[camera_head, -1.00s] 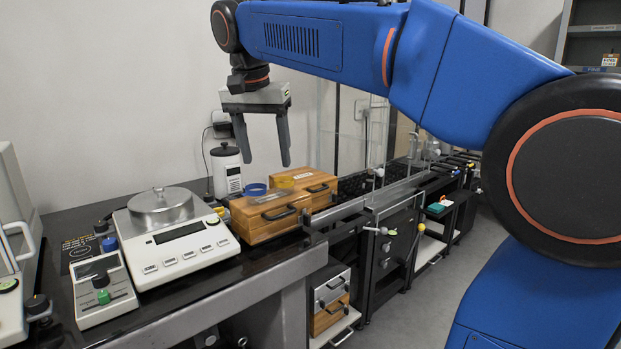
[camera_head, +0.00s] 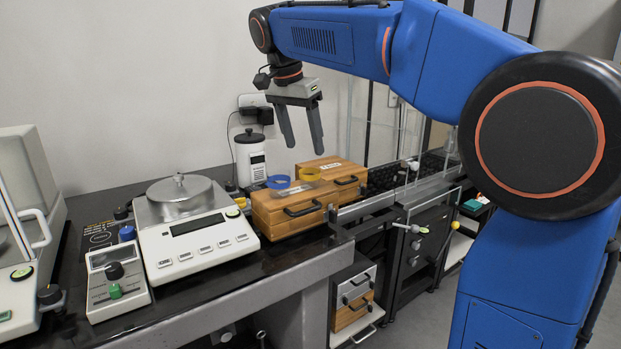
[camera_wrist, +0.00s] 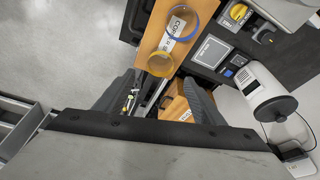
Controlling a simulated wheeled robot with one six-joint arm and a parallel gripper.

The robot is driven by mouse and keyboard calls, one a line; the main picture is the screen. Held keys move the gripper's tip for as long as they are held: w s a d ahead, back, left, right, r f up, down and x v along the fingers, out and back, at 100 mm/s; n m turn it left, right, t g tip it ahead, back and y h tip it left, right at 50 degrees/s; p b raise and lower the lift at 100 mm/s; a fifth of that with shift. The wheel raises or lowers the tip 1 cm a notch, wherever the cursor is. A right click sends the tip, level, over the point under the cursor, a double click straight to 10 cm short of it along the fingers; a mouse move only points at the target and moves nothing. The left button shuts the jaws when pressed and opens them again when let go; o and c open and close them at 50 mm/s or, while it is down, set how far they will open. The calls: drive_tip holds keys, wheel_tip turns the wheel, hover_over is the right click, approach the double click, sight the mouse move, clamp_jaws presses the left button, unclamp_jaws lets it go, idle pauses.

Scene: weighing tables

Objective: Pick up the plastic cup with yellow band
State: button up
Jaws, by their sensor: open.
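The plastic cup with yellow band (camera_head: 309,174) is on the wooden boxes, to the right of a cup with a blue band (camera_head: 278,182). Both are small and low in the head view. In the wrist view, the yellow-banded cup (camera_wrist: 160,64) is near the fingertips, and the blue-banded one (camera_wrist: 183,20) is farther up. My gripper (camera_head: 304,147) is open and empty, pointing down above the boxes, with a gap to the yellow-banded cup. Its two fingers also frame the lower middle of the wrist view (camera_wrist: 158,80).
The wooden boxes (camera_head: 290,219) have dark handles. Clear upright panels (camera_head: 385,130) rise to the right. The table's front edge (camera_head: 270,280) is close.

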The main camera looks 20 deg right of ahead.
sight(310, 170)
drive_tip(key=shift+x, duration=4.65)
drive_tip(key=shift+s, duration=0.1)
drive_tip(key=c, duration=1.1)
